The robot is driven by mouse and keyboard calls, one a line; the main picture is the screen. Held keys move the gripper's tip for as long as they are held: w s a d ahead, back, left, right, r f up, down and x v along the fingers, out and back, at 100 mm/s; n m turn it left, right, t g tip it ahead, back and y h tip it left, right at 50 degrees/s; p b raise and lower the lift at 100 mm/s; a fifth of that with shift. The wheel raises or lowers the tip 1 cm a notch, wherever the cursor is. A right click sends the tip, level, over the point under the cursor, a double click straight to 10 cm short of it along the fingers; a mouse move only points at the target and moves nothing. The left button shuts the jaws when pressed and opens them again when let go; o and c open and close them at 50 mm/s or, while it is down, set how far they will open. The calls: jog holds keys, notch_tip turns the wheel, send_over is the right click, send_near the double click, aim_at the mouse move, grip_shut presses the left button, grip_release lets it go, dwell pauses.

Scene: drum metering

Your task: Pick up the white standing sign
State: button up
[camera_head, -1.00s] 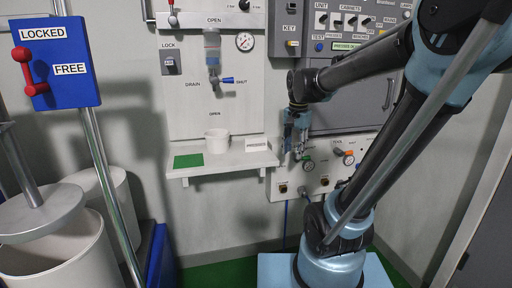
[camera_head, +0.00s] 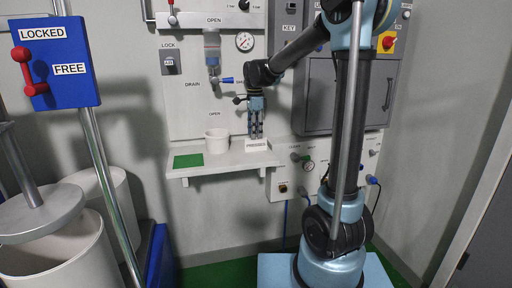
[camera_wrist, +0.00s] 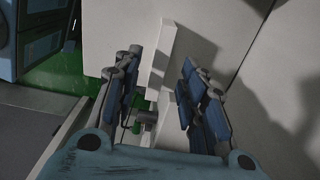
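The white standing sign (camera_head: 257,145), lettered "PRESSED", stands upright at the right end of the white wall shelf (camera_head: 226,160). My gripper (camera_head: 256,136) points down right above the sign, its fingertips at about the sign's top edge. In the wrist view my gripper (camera_wrist: 160,90) is open, with its two blue-grey fingers apart. A narrow white piece that looks like the sign (camera_wrist: 161,62) shows edge-on in the gap between them. I see no finger closed on it, and I cannot tell whether either finger touches it.
A white cup (camera_head: 217,141) and a green mat (camera_head: 188,161) are on the shelf to the left. A drain valve with a blue handle (camera_head: 227,80) is on the panel above. A control panel with knobs (camera_head: 308,166) is at the right.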

aim_at(256, 150)
jog(key=shift+d+f, duration=0.1)
jog(key=shift+f, duration=3.15)
grip_shut()
